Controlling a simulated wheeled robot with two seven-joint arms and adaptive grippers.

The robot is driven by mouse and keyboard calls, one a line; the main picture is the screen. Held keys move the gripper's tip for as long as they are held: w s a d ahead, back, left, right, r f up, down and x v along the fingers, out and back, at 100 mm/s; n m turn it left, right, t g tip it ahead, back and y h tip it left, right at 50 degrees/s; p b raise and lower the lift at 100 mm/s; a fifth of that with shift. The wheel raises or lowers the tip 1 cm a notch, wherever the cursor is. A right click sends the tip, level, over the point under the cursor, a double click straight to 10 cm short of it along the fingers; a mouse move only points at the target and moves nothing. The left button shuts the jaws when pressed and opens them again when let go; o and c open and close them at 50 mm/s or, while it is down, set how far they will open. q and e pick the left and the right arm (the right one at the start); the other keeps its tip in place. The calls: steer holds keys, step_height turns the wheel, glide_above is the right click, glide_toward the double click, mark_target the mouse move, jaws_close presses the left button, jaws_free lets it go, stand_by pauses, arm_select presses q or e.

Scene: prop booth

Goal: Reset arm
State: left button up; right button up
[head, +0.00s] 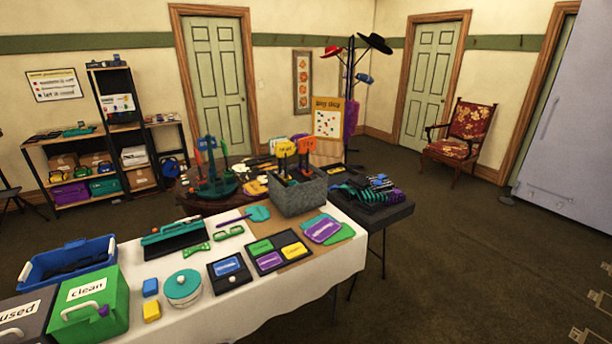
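Neither of my grippers nor any clear part of my arms shows in the head view. A long table with a white cloth (240,309) runs from the lower left to the middle. On it stand a green box labelled "clean" (92,312), a dark box labelled "used" (24,316), and a blue bin (68,263) with dark contents. A teal round container (183,288) with a lid sits near the front edge. A grey crate (299,197) holding yellow and orange signs on sticks stands at the far end.
A dark table (381,213) with several small items adjoins the far end. A patterned armchair (466,140), a hat stand (350,90) and shelves (100,150) stand farther back. A large pale cabinet (575,120) is at the right. The carpet (470,270) on the right is mostly clear.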

arm_select(q)
steer(key=s+a+f+n+g+y+b, duration=0.15)
steer(key=s+f+n, duration=0.25)
steer(key=s+f, duration=0.65)
steer(key=s+a+f+n+g+y, duration=0.2)
steer(key=s+f+n+g+y, duration=0.15)
steer(key=s+f, duration=0.7)
steer(key=s+d+f+n+g, duration=0.1)
steer(key=s+f+n+g, duration=0.1)
steer(key=s, duration=1.1)
steer(key=s+d+f+n+g+b, duration=0.1)
steer(key=s+f+n+g, duration=0.2)
steer(key=s, duration=1.1)
step_height(320, 180, down, 2)
steer(key=shift+s+f+n, duration=0.1)
steer(key=shift+s+n, duration=0.2)
steer(key=shift+n, duration=0.25)
arm_select(e)
steer(key=f, duration=0.1)
steer(key=d+f, duration=0.1)
steer(key=f, duration=0.1)
steer(key=shift+w, duration=0.2)
steer(key=shift+d, duration=0.1)
